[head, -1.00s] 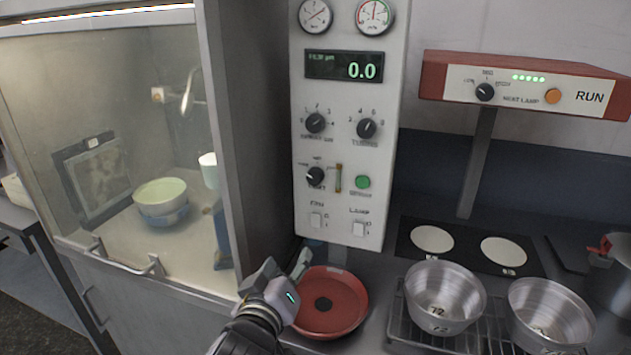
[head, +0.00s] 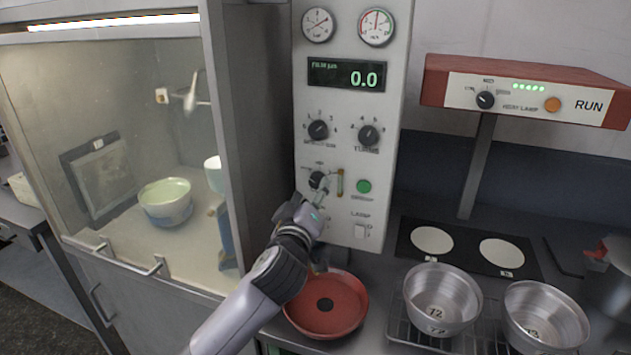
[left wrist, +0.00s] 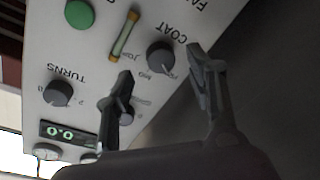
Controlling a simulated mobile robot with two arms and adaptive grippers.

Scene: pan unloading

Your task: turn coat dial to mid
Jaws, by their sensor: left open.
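The coat dial (head: 318,180) is a black knob low on the white control panel (head: 375,95), left of a small amber gauge. In the left wrist view, which is upside down, the coat dial (left wrist: 160,58) shows beside the word COAT, its pointer off to the side of the mid mark. My left gripper (head: 312,194) is open just in front of and below the dial. In the left wrist view the fingers of my left gripper (left wrist: 158,63) frame the dial on either side; I cannot tell contact. My right gripper is out of view.
Two other knobs, including the turns dial (head: 368,135), sit above. A green button (head: 363,186) and a lamp switch (head: 360,231) are close by on the right. A red pan (head: 347,320) lies below my arm. Metal bowls (head: 462,290) stand on a rack at right.

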